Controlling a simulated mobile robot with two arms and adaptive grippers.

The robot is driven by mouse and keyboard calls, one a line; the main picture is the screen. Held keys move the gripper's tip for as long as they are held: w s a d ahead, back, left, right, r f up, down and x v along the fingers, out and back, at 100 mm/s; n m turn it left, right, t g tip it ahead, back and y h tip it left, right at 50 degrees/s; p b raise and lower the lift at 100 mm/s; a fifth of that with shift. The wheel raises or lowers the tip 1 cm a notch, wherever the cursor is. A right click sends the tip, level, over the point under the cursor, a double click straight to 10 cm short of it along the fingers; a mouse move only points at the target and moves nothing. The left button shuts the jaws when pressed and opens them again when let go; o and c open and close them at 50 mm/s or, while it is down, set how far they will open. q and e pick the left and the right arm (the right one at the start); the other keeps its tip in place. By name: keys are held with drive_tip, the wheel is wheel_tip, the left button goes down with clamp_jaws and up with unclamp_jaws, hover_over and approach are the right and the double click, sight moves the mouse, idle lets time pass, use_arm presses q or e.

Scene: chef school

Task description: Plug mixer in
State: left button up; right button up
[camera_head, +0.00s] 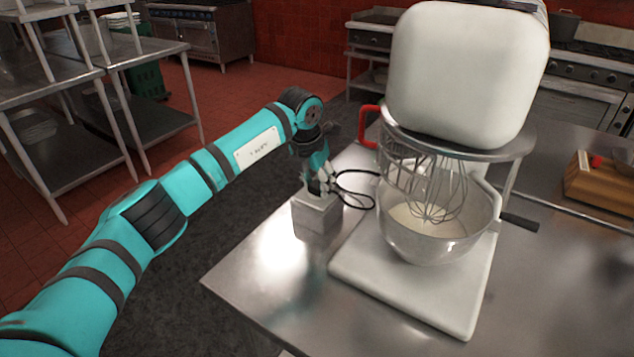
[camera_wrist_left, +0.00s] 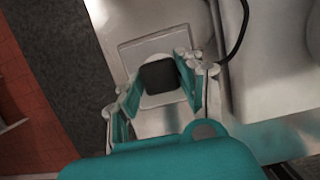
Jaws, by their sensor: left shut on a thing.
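The white stand mixer (camera_head: 468,70) stands on the steel counter, with a wire whisk (camera_head: 436,190) over a metal bowl (camera_head: 438,228) of pale mix. A black cord (camera_head: 358,192) runs in loops from beside the mixer to my left gripper (camera_head: 321,184). In the left wrist view, the fingers of my left gripper (camera_wrist_left: 160,88) are closed around a dark square plug (camera_wrist_left: 160,76). The plug is at the top of a square metal socket box (camera_head: 317,218) near the counter's edge. I cannot tell whether it is seated in the socket. My right gripper is not in view.
The steel counter (camera_head: 262,268) is clear in front of the box; its left edge drops to a dark floor mat. A wooden block (camera_head: 600,188) sits at the far right. Steel shelves (camera_head: 150,120) stand across the aisle.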

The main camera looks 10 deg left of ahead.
use_arm(q)
drive_tip(key=shift+f, duration=0.25)
drive_tip(key=o, duration=1)
drive_tip(key=shift+f, duration=0.1)
drive_tip(key=shift+o, duration=0.2)
drive_tip(key=shift+r+p, duration=1.6)
drive_tip(key=shift+r, duration=1.5)
